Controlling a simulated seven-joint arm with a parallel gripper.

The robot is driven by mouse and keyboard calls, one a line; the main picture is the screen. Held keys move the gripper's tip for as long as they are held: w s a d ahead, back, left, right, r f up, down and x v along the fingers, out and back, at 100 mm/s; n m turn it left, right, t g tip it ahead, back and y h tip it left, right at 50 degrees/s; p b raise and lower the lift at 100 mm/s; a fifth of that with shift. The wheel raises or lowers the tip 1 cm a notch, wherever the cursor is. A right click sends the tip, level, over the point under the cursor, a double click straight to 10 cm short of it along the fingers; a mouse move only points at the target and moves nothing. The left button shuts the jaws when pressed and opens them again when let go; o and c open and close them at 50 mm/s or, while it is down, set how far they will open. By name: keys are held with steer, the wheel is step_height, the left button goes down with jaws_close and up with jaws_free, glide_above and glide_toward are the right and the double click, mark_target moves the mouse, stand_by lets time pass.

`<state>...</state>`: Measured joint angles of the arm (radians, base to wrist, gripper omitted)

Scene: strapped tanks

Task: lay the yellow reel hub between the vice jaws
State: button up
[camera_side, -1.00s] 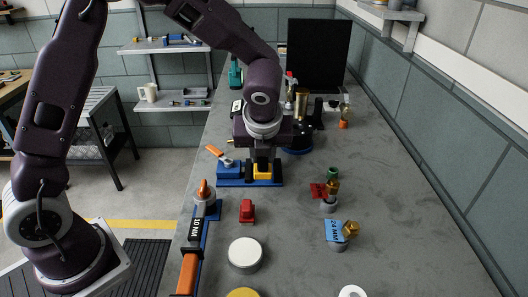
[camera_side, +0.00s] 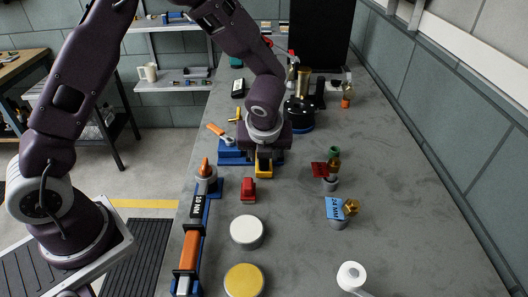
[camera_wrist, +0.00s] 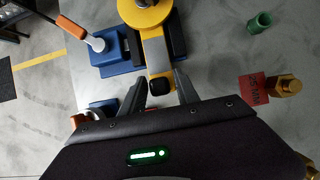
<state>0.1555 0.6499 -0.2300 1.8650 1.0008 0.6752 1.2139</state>
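The yellow reel hub (camera_wrist: 146,14) shows at the top of the wrist view as a yellow disc on a long yellow body with a grey strip and a black end. In the side view its yellow near end (camera_side: 264,170) shows below my gripper (camera_side: 264,157). The blue vice (camera_side: 234,154) has an orange lever; dark jaw blocks (camera_wrist: 177,38) flank the yellow body in the wrist view. My wrist hides much of the jaws in the side view.
White (camera_side: 246,232) and yellow (camera_side: 244,280) discs lie in front.

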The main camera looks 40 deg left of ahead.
steer(key=shift+o, duration=0.7)
steer(key=v, duration=0.7)
steer(key=s+a+r+n, duration=0.5)
steer(key=s+r+n, duration=0.5)
steer(key=n, duration=0.2)
steer(key=s+d+r+n+t+h, duration=0.1)
steer(key=s+r+n+h, duration=0.2)
steer(key=s+n, duration=1.1)
steer(key=shift+d+n+t+h, duration=0.25)
steer(key=shift+n+t+h, duration=0.15)
steer(key=shift+n, duration=0.1)
